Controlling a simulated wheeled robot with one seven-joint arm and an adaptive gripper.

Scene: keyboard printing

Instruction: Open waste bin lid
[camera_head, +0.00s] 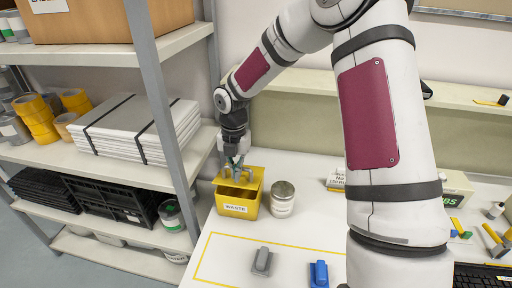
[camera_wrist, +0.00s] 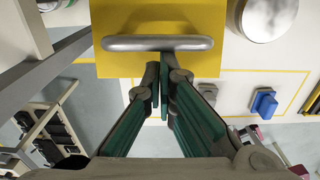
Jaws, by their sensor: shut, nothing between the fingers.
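The yellow waste bin (camera_head: 238,210) with a "WASTE" label stands at the table's left edge in the head view. Its yellow lid (camera_head: 257,175) shows above a darker band along the front; I cannot tell exactly how far it is raised. The lid (camera_wrist: 160,20) fills the top middle of the wrist view, with a grey bar handle (camera_wrist: 157,43) across it. My gripper (camera_head: 236,166) is over the lid, pointing down. In the wrist view my gripper (camera_wrist: 160,72) is shut and empty, its fingertips close to the bar handle. Whether they touch it is unclear.
A metal can (camera_head: 282,199) stands just right of the bin. A grey object (camera_head: 262,261) and a blue object (camera_head: 319,273) lie inside a yellow outline on the white table. A shelf post (camera_head: 160,95) rises close on the left. My arm hides the table's middle.

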